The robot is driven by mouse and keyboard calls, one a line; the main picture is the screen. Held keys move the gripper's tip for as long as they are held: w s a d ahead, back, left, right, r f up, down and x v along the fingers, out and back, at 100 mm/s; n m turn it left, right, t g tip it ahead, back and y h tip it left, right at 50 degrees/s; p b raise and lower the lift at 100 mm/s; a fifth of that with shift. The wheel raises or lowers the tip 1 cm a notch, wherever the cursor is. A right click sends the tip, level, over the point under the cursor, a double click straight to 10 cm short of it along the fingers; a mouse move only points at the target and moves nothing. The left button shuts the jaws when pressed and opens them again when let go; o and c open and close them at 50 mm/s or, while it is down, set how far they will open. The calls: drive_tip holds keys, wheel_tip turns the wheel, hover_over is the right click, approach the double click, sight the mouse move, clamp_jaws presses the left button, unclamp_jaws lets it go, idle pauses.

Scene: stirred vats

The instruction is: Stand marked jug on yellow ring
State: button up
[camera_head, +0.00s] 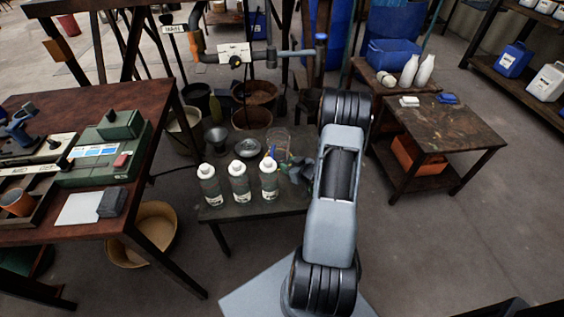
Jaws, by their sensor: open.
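A clear, see-through vessel (279,143) stands at the back of the low dark table (240,212); it may be a jug, but I cannot make out a mark on it. No yellow ring can be made out; a small yellow and blue spot shows beside the vessel. My gripper does not show.
A crumpled dark thing (301,171) lies by my arm. Metal bowls (247,148) sit behind the bottles. A red-brown bench (150,195) stands left, a side table (447,124) right. Pipework (275,54) crosses behind.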

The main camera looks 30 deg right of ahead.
drive_tip(key=a+r+g+h, duration=0.1)
drive_tip(key=a+r, duration=0.1)
drive_tip(key=r, duration=0.3)
drive_tip(key=a+r+g+h, duration=0.2)
drive_tip(key=r, duration=0.3)
drive_tip(key=s+a+r+m+g+h, duration=0.1)
drive_tip(key=a+r+g, duration=0.1)
drive_tip(key=r, duration=0.3)
drive_tip(key=shift+a+r+h, duration=0.25)
drive_tip(key=shift+a+h, duration=0.05)
drive_tip(key=shift+a, duration=0.2)
drive_tip(key=s+a+r+g+y, duration=0.1)
drive_tip(key=s+a+r+g, duration=0.1)
drive_tip(key=s+a, duration=0.5)
drive_tip(key=s+a+r+g+y, duration=0.1)
drive_tip(key=s+a+r+g, duration=0.2)
drive_tip(key=s+a+r, duration=0.2)
drive_tip(key=s+a, duration=0.2)
drive_tip(key=s, duration=0.1)
drive_tip(key=shift+s+a+r+m+y, duration=0.2)
drive_tip(key=shift+m+y, duration=0.1)
drive_tip(key=shift+y, duration=0.1)
drive_tip(key=shift+w+r, duration=0.1)
drive_tip(key=shift+r, duration=0.05)
